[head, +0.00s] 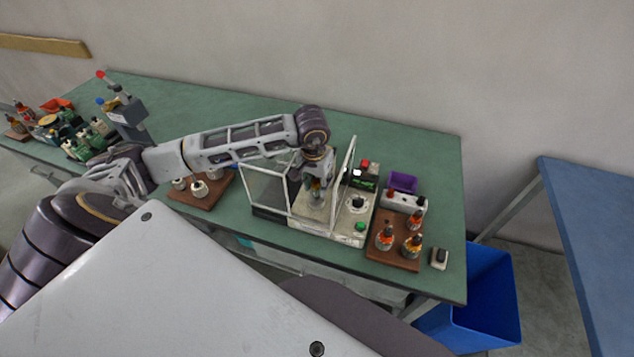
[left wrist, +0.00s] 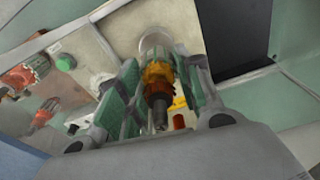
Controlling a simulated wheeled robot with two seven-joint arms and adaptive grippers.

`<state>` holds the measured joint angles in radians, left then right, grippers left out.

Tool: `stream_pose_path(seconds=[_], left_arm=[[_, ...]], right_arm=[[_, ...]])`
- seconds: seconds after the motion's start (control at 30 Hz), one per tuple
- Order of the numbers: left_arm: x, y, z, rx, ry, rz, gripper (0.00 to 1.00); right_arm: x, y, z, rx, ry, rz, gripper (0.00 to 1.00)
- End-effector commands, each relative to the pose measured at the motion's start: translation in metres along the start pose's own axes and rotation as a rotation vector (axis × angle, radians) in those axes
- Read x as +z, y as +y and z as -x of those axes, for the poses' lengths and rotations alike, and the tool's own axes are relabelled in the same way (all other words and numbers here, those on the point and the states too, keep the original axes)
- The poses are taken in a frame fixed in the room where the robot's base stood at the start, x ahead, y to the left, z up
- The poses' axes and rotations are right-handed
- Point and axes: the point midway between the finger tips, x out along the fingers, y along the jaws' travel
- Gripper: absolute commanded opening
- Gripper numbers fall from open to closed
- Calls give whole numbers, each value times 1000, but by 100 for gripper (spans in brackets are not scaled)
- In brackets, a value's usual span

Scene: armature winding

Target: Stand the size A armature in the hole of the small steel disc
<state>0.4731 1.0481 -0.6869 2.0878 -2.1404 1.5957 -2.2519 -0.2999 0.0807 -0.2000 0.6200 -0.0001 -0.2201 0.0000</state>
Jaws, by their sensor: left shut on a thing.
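My left gripper (head: 317,184) reaches down between the clear guards of a cream bench machine (head: 310,211). In the left wrist view its green-padded fingers (left wrist: 158,95) are shut on an armature with an orange-yellow winding, a copper-brown section and a grey shaft end (left wrist: 159,112) toward the camera. A pale round steel disc (left wrist: 155,42) on the machine's top shows just beyond the armature's far end. Its hole is hidden, and I cannot tell whether the armature touches the disc or is in it. In the head view the gripper hides most of the armature. My right gripper is not in view.
Clear guard panels (head: 266,190) stand close to my left gripper. Right of the machine are a brown board (head: 392,250) with several orange-wound armatures, a purple bin (head: 403,181) and a small switch box (head: 439,258). Another board (head: 183,196) with pale parts lies left.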

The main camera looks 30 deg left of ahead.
Motion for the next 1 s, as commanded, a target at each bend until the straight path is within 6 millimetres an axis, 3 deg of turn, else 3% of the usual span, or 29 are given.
stream_pose_path(seconds=[1.0], left_arm=[[1, 0, -13, 0, 0, 0, 5]], right_arm=[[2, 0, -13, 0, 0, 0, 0]])
